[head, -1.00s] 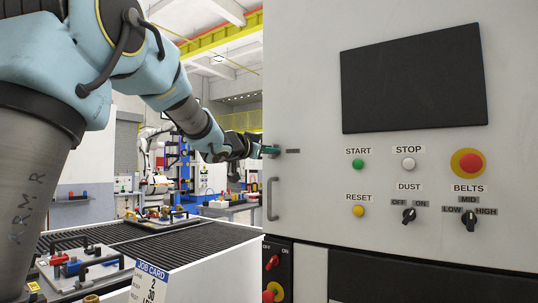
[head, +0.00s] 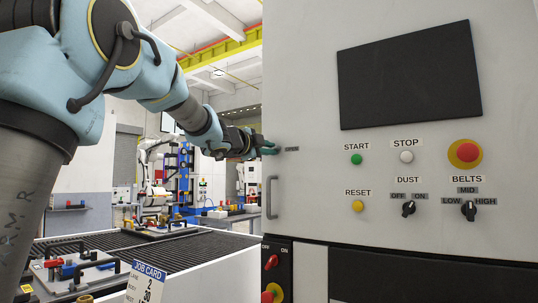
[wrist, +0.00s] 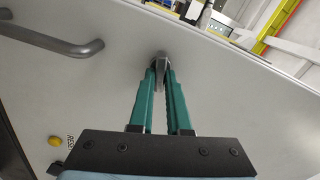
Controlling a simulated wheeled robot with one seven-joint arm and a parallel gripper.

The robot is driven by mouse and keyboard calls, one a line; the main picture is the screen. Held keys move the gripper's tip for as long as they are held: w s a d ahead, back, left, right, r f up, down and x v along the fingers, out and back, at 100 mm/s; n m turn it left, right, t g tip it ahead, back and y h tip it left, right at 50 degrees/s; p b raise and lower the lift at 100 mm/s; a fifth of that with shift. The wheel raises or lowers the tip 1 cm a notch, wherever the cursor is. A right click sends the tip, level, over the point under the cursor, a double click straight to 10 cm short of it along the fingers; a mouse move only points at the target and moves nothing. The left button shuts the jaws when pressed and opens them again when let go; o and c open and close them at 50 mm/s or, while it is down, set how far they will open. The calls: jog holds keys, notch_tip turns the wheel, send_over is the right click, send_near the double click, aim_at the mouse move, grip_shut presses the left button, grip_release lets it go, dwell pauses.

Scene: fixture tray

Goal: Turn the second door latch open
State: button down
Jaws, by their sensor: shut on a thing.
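The door latch, a small grey metal piece (wrist: 161,66), stands out from the pale cabinet door in the wrist view. My gripper (wrist: 159,70) has its two teal fingers closed on it from either side.
A grey bar handle (head: 270,197) is below the gripper; it also shows in the wrist view (wrist: 55,40). The cabinet front (head: 310,80) carries a dark screen (head: 410,75), buttons and knobs. A ribbed conveyor (head: 180,250) with fixture trays lies left.

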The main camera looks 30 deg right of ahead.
jog(key=shift+f+m+b, duration=0.1)
jog(key=shift+m+b, duration=0.55)
jog(key=shift+m, duration=0.85)
jog(key=c, duration=0.9)
grip_release()
jog(key=b+v, duration=0.2)
jog(key=v, duration=0.8)
jog(key=shift+s+a, duration=0.15)
jog(key=shift+a, duration=0.25)
